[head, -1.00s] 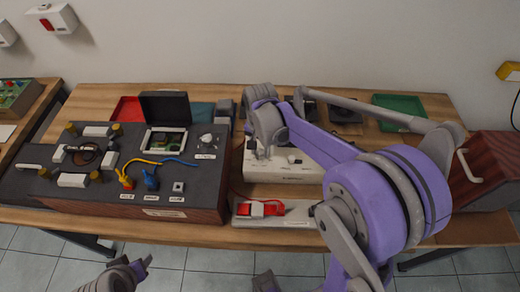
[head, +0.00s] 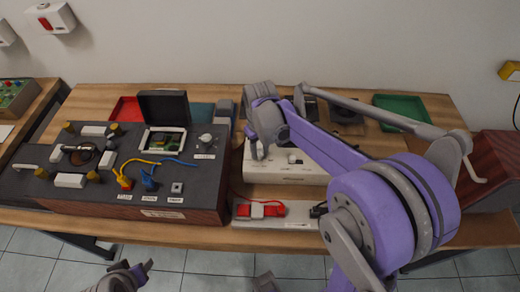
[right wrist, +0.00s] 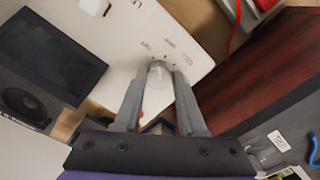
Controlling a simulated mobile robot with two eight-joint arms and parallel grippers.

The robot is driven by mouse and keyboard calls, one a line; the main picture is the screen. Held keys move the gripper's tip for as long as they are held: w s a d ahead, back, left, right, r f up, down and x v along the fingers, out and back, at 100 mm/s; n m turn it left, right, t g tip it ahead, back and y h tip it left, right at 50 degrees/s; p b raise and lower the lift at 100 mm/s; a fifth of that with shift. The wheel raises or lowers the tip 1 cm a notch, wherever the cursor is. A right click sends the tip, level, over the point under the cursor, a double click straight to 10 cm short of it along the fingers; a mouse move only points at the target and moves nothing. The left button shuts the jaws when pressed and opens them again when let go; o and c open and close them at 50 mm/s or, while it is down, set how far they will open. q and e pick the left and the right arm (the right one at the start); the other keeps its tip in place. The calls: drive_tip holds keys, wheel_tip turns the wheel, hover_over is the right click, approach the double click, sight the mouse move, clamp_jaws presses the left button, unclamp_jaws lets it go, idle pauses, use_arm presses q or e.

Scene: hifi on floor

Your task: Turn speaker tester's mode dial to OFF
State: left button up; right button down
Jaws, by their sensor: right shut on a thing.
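The speaker tester appears to be the white box (head: 300,178) on the table, right of the dark grey panel box; its white top (right wrist: 120,45) fills the upper left of the right wrist view. My right gripper (head: 258,153) is over its left part. In the wrist view my right gripper (right wrist: 158,78) is shut on a small pale round dial (right wrist: 158,69), one finger on each side. Small printed labels stand around the dial, too blurred to read surely. The fingers hide part of the dial. My left gripper (head: 135,272) is low, in front of the table, its jaws unclear.
The dark grey panel box (head: 180,212) with plugs, cables and an open-lidded case stands close on the left. A white strip with a red switch (head: 261,210) lies in front of the tester. A red tray (head: 125,108) and green tray (head: 402,106) lie at the back.

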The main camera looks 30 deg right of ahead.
sight(260, 153)
drive_tip(key=shift+n, duration=2.2)
drive_tip(key=shift+c, duration=2.4)
unclamp_jaws()
wheel_tip(260, 153, up, 11)
drive_tip(key=shift+p, duration=0.3)
drive_tip(key=shift+f, duration=0.1)
